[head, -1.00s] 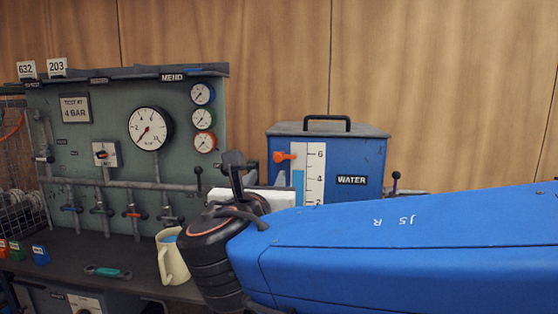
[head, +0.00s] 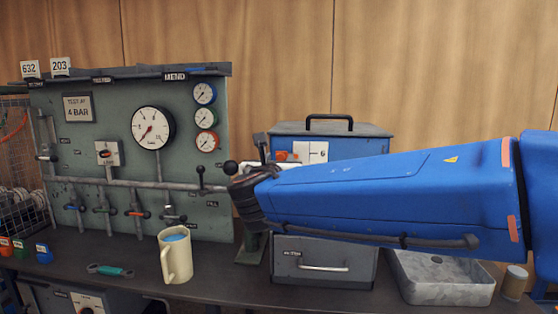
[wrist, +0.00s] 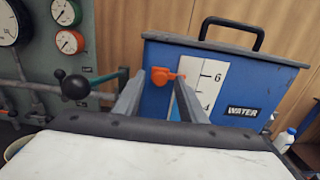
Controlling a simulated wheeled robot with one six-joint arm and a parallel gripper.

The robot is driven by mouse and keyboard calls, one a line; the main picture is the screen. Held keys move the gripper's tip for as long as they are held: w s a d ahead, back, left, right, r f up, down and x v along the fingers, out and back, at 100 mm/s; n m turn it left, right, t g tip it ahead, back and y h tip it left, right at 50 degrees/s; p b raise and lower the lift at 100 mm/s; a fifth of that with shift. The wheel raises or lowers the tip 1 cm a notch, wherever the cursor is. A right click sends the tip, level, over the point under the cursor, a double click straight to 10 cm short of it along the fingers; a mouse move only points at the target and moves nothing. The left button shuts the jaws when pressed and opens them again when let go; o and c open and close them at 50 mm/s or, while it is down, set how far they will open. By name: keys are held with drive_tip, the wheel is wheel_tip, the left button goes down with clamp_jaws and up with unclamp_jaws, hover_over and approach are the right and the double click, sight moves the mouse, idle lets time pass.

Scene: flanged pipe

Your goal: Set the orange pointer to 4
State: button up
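The orange pointer (wrist: 162,82) sits on the front of the blue WATER tank (wrist: 222,62), its tip towards the white scale (wrist: 209,75) about level with the 6. The 4 shows below it. In the wrist view my gripper (wrist: 160,84) is open, with a grey finger on each side of the pointer and a gap between them. I cannot tell whether a finger touches it. In the head view the pointer (head: 282,156) and the scale (head: 312,152) show just above my blue arm, which hides the lower scale. My gripper is mostly hidden there.
A black-knobbed lever (wrist: 75,86) stands left of my gripper in the wrist view. A green gauge panel (head: 100,140) fills the left. A cream jug (head: 176,258), a drawer unit (head: 325,264) and a grey tray (head: 442,278) stand along the bench.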

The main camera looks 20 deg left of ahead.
drive_tip(key=shift+w+a, duration=0.15)
drive_tip(key=shift+w, duration=0.3)
clamp_jaws()
wheel_tip(320, 180, down, 7)
drive_tip(key=shift+r, duration=0.15)
unclamp_jaws()
